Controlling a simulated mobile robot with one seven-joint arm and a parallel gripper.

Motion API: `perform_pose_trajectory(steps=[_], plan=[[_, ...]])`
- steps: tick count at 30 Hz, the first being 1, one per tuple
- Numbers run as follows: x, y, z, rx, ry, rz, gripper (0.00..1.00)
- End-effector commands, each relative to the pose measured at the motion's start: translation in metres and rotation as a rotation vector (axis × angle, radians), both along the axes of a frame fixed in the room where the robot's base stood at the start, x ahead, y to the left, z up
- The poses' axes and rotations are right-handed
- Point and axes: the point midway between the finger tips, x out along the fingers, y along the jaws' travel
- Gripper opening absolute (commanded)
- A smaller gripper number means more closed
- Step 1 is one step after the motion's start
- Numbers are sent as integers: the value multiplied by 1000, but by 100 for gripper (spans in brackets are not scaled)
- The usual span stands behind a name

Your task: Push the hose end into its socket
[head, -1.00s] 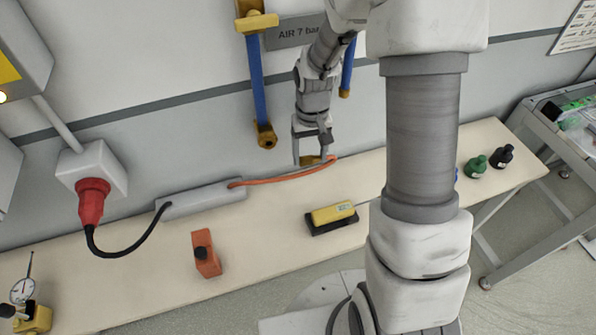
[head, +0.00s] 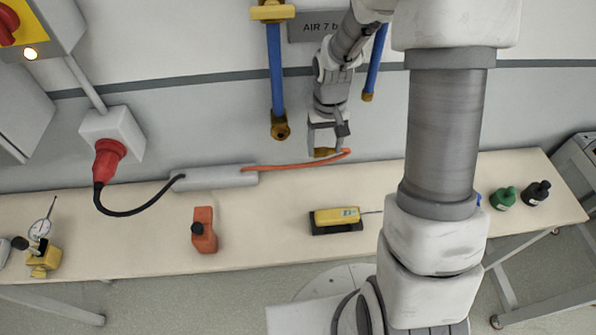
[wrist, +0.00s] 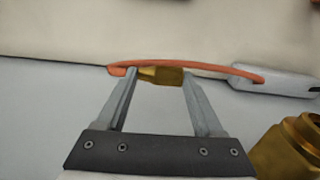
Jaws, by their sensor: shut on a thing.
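The brass hose end (wrist: 161,76) on the orange hose (head: 300,166) is held crosswise between the fingertips of my gripper (wrist: 160,73). In the head view my gripper (head: 325,150) is in front of the wall above the bench's back edge. A brass socket (head: 281,128) with a dark opening hangs at the bottom of the left blue pipe, left of and higher than the hose end in the picture. A brass fitting, apparently this socket, shows large at the lower right of the wrist view (wrist: 290,148). The hose end and socket are apart.
The hose runs to a grey box (head: 213,178) on the bench (head: 270,249). A second blue pipe (head: 376,62) with a brass end is right of my gripper. An orange block (head: 204,230) and a yellow device (head: 337,217) stand nearer the front. Bench space lies between them.

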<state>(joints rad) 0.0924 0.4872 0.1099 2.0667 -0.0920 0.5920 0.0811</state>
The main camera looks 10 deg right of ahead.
Motion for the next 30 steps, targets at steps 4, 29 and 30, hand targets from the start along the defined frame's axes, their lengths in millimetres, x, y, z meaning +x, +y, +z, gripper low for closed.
perform_pose_trajectory(steps=[4, 29, 30], plan=[[0, 0, 0, 0, 0, 0, 12], [-167, 81, 14, 675, 1109, -963, 12], [-165, 85, 24, 772, 1162, -1007, 12]])
